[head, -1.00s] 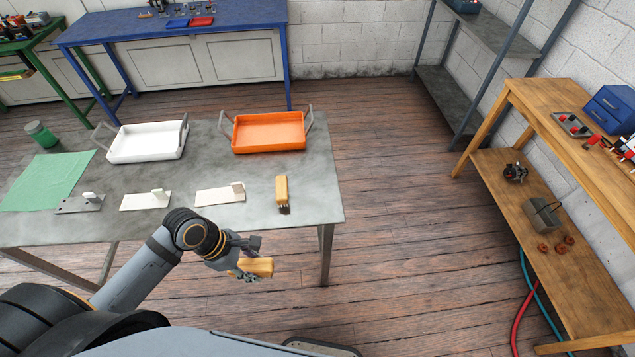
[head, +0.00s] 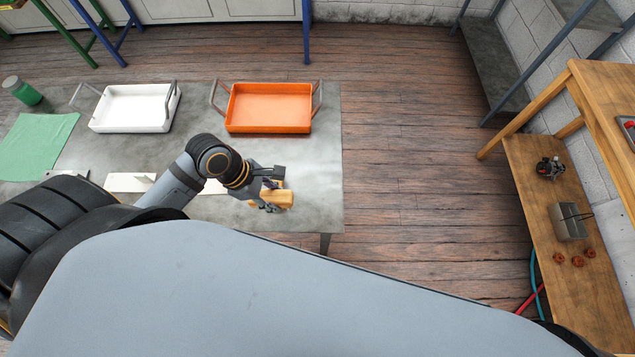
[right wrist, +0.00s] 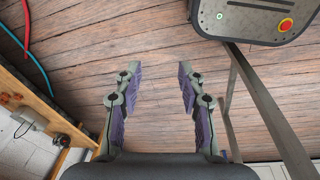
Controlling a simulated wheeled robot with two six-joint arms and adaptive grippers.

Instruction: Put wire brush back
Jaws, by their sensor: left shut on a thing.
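My left gripper (head: 271,192) is shut on a wooden-handled brush (head: 284,200) over the right end of the grey table, seen in the head view. I cannot tell whether the brush touches the tabletop. A second wooden piece (head: 279,184) shows just behind the gripper, mostly hidden; it matches the wooden brush with dark bristles seen there earlier. My right gripper (right wrist: 156,75) is open and empty in the right wrist view, above the floor.
The grey table (head: 325,150) holds a white tray (head: 134,126), an orange tray (head: 269,128), a green cloth (head: 36,147) and a green jar (head: 22,91). Pale bracket plates (head: 128,182) are partly hidden by my arm. A wooden shelf bench (head: 545,215) stands right.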

